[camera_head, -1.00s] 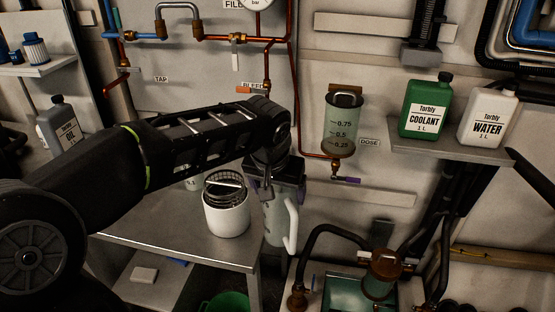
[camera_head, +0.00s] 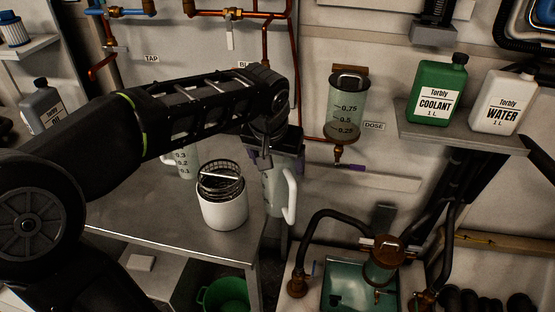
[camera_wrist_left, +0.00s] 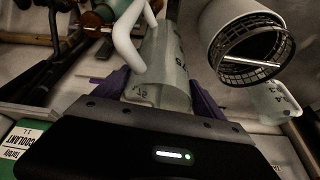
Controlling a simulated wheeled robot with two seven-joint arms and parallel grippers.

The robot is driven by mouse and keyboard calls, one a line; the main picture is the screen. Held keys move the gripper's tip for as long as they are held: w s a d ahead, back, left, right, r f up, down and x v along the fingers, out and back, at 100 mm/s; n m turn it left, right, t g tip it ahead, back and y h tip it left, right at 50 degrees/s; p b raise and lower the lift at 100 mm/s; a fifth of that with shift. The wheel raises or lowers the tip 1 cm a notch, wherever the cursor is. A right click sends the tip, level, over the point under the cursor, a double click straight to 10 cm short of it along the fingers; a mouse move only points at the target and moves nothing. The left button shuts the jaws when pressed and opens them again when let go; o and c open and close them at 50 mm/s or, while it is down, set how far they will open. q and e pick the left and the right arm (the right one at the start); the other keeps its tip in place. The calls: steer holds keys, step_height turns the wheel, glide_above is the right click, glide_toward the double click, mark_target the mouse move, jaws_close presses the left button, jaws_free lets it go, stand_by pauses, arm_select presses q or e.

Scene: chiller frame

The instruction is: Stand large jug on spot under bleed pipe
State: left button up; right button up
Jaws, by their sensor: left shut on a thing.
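The large jug (camera_head: 276,192) is pale and translucent, with a white handle on its right side. It hangs roughly upright just past the right edge of the steel table. My left gripper (camera_head: 272,152) is shut on it near its top; the arm and wrist hide part of the jug. In the left wrist view the jug (camera_wrist_left: 165,65) sits between the purple fingers (camera_wrist_left: 160,92). The copper bleed pipe (camera_head: 266,45) comes down the wall behind my left arm, which covers its lower end and most of its label. The spot cannot be made out. My right gripper is not in view.
A white pot (camera_head: 224,211) with a wire basket stands on the table (camera_head: 150,218), left of the jug. A smaller jug (camera_head: 183,166) is partly behind my arm. The dosing vessel (camera_head: 347,105) hangs on the wall. A pump and green tank (camera_head: 350,290) lie below right.

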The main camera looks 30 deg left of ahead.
arm_select(q)
steer(key=w+a+p, duration=0.5)
steer(key=w+a, duration=0.3)
steer(key=a, duration=0.4)
steer(key=shift+w+a, duration=0.2)
steer(key=shift+a, duration=0.05)
stand_by(0.4)
steer(key=shift+f, duration=0.4)
stand_by(0.3)
steer(key=o, duration=1.9)
steer(key=shift+r, duration=0.1)
steer(key=b+v, duration=0.1)
steer(key=v, duration=0.6)
steer(key=shift+s+d+r, duration=0.1)
steer(key=shift+s+r, duration=0.15)
steer(key=shift+r, duration=0.05)
